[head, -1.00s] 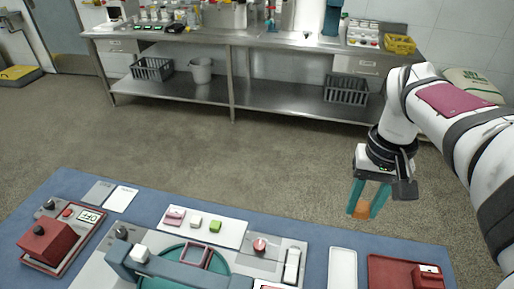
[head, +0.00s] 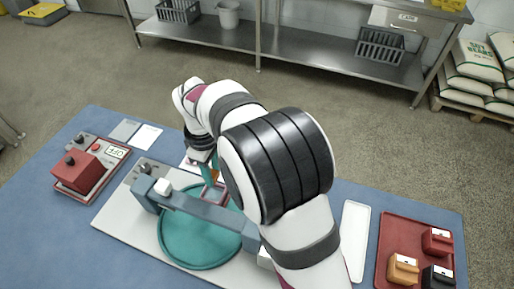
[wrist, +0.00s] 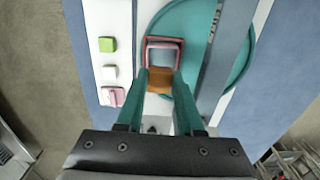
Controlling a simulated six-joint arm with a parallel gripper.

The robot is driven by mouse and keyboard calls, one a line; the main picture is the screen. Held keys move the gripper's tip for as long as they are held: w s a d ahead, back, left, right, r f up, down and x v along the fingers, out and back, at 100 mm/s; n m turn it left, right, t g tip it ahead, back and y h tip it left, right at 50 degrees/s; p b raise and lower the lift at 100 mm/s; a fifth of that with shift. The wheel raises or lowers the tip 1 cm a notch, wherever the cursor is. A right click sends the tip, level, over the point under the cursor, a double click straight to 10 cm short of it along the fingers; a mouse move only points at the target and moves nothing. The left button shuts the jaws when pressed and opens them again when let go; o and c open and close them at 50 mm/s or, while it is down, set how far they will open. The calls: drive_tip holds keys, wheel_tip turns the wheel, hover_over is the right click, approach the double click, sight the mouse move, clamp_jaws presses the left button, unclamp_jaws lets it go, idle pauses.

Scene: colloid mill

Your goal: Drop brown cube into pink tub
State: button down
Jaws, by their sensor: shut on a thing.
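The brown cube (wrist: 160,77) is held between the teal fingers of my gripper (wrist: 161,84) in the wrist view. In the head view a small part of the cube (head: 214,176) shows between the fingers (head: 209,170), beside my arm. The pink tub (wrist: 163,48) is a small square open tub at the edge of the round teal disc. In the wrist view the cube overlaps its near rim. In the head view the tub (head: 213,195) is partly hidden by my arm. The cube appears above the tub's level; the exact gap cannot be told.
The teal disc (head: 190,242) has a blue-grey bar (head: 205,217) across it, close beside the tub. A white strip (wrist: 110,58) carries green, white and pink blocks. A red tray (head: 393,237) with several labelled blocks and an empty white tray (head: 355,225) lie right.

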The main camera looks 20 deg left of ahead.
drive_tip(key=shift+s+a+f, duration=0.25)
drive_tip(key=shift+a+f, duration=0.05)
drive_tip(key=shift+a, duration=0.05)
drive_tip(key=shift+f, duration=2.05)
drive_tip(key=shift+d, duration=0.1)
unclamp_jaws()
drive_tip(key=shift+r, duration=3)
